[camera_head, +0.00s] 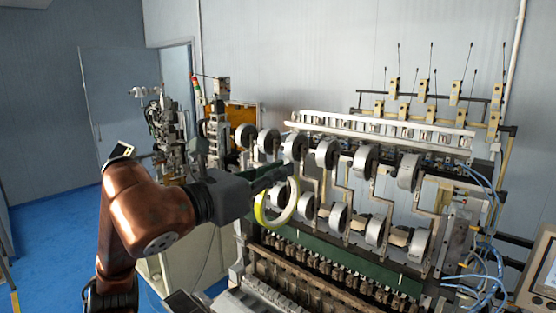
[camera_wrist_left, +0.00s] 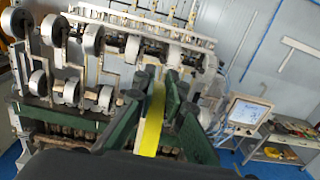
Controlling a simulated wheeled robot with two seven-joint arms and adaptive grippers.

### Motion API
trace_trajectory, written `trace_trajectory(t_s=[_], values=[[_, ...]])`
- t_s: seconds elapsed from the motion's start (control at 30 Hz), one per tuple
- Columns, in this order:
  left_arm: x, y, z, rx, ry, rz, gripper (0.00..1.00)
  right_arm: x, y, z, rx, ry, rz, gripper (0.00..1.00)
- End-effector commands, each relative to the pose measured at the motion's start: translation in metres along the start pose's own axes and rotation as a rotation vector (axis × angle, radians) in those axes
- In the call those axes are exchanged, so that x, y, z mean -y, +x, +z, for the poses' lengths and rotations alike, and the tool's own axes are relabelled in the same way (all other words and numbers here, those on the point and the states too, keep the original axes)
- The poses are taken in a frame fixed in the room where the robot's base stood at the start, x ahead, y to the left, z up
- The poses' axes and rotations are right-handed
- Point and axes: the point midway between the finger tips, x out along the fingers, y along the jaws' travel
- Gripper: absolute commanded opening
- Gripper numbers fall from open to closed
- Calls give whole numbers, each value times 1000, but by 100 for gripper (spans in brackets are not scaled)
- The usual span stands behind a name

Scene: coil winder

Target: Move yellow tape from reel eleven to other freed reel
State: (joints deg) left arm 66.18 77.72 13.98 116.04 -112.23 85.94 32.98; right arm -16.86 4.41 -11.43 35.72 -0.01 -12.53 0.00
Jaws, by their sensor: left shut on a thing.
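The yellow tape (camera_head: 262,213) is a ring, yellow on its outer side and pale inside. My left gripper (camera_head: 281,180) is shut on it and holds it upright in front of the coil winder's reels. In the left wrist view the tape (camera_wrist_left: 152,122) shows edge-on between the green fingers of the left gripper (camera_wrist_left: 160,98). Grey-white reels stand in an upper row (camera_head: 327,153) and a lower row (camera_head: 338,218). The tape and gripper partly hide the reels behind them. I cannot tell which reel is number eleven. My right gripper is not in view.
The winder's toothed lower bed (camera_head: 320,273) runs below the reels. Blue hoses (camera_head: 487,262) and a control screen (camera_head: 545,272) are at the right. A side shelf (camera_wrist_left: 283,153) shows in the wrist view. The blue floor (camera_head: 45,240) at left is mostly clear.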

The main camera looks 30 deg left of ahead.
Motion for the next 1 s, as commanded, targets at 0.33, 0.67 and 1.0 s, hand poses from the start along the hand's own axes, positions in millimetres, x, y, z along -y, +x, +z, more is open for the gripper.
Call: trace_trajectory(t_s=[0.33,0.67,1.0], values=[[-4,0,12,-4,0,19,0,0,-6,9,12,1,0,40],[-4,29,12,-3,1,16,0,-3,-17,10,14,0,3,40],[-4,58,12,-2,0,14,0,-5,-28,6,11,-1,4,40]])
